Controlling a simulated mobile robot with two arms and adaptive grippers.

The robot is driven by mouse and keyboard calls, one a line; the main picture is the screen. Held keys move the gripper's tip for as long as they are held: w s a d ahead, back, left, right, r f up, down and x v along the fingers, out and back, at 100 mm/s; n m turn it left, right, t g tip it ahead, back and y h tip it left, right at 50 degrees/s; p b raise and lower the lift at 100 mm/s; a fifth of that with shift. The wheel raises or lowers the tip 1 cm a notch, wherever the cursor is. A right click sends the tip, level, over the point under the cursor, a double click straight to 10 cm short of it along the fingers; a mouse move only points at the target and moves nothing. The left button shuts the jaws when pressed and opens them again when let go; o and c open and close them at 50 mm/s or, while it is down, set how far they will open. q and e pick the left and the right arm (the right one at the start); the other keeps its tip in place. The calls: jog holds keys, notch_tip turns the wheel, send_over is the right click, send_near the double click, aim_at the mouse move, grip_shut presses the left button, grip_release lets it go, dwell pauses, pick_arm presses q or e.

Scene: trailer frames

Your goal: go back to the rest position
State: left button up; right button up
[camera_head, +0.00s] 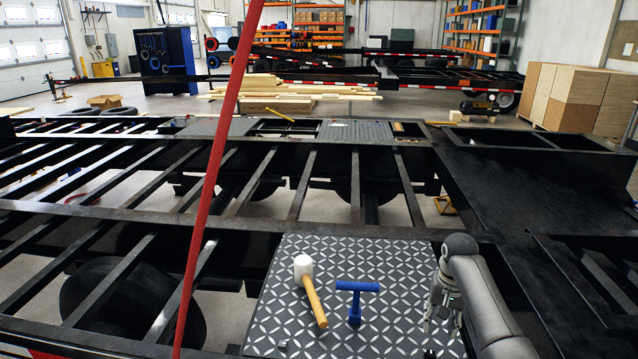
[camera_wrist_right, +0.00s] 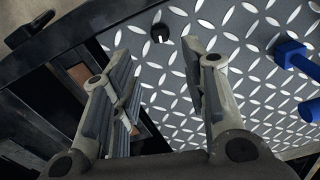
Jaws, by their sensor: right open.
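My right gripper (camera_head: 441,312) is at the right edge of the diamond-pattern plate (camera_head: 378,264), pointing down. In the right wrist view its two fingers (camera_wrist_right: 160,85) are spread apart with nothing between them, above the edge of the plate. A blue T-shaped tool (camera_head: 356,290) stands or lies on the plate to the left of the gripper; part of it shows at the right edge of the wrist view (camera_wrist_right: 290,52). A mallet with a white head and wooden handle (camera_head: 312,293) lies left of the blue tool. My left gripper is not in view.
The plate sits on a black trailer frame (camera_head: 490,190) with open gaps between crossbeams. A red bar (camera_head: 212,170) rises across the view at left. Stacked lumber (camera_head: 290,88), cardboard boxes (camera_head: 580,97) and orange shelving (camera_head: 470,30) stand farther back.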

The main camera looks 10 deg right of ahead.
jog(key=s+a+f+n+t, duration=0.1)
jog(key=s+a+f+n, duration=0.1)
jog(key=s+a+f, duration=0.45)
jog(key=s+a+f+n, duration=0.3)
jog(key=s+a+f, duration=0.1)
jog(key=s, duration=0.6)
jog(key=s+a+r+n+t, duration=0.1)
jog(key=s+a+r, duration=0.25)
jog(key=s, duration=0.55)
jog(key=s+a+r+n+t, duration=0.1)
jog(key=s+a+r, duration=0.25)
jog(key=s, duration=0.55)
notch_tip(320, 180, down, 33)
jog(key=s+g+b, duration=0.1)
jog(key=s+b, duration=0.1)
jog(key=b, duration=0.5)
jog(key=s+d+f+b, duration=0.1)
jog(key=s+f+b, duration=0.1)
jog(key=s+f, duration=0.6)
jog(key=s+d+f+g+b, duration=0.1)
jog(key=s+d+f+b, duration=0.1)
jog(key=s+f, duration=0.6)
notch_tip(320, 180, down, 4)
jog(key=shift+d+f+b, duration=0.25)
jog(key=shift+d+b, duration=0.05)
